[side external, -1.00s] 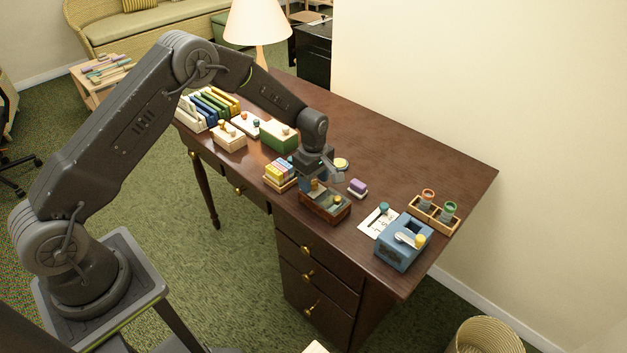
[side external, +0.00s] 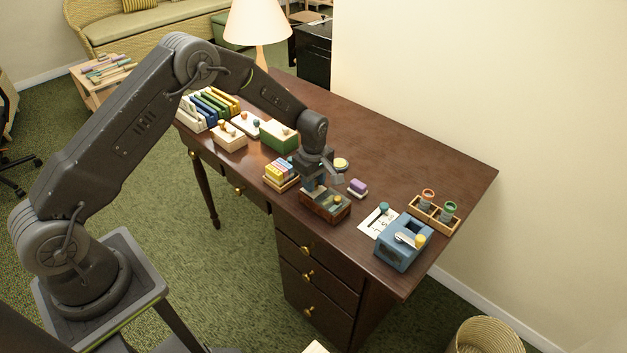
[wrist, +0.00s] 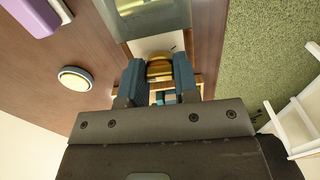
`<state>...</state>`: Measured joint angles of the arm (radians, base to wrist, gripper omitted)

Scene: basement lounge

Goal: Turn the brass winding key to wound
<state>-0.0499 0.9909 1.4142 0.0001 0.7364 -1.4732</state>
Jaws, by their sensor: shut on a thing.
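The brass winding key (wrist: 159,69) shows in the wrist view between the two blue fingers of my gripper (wrist: 160,80), which is shut on it. Beside it is a pale plate (wrist: 152,44) with a small dark mark; I cannot tell how the key is turned relative to that mark. In the side view, my gripper (side external: 317,184) points down at the left end of the small wooden box (side external: 322,211) near the desk's front edge. The key is hidden by the fingers there.
A tray of colored blocks (side external: 281,178) stands close on the left, a purple block (side external: 357,187) and a round yellow-topped thing (side external: 341,163) close behind. A blue box with a lever (side external: 401,253) and a wooden rack (side external: 434,218) stand to the right. The back right desktop is clear.

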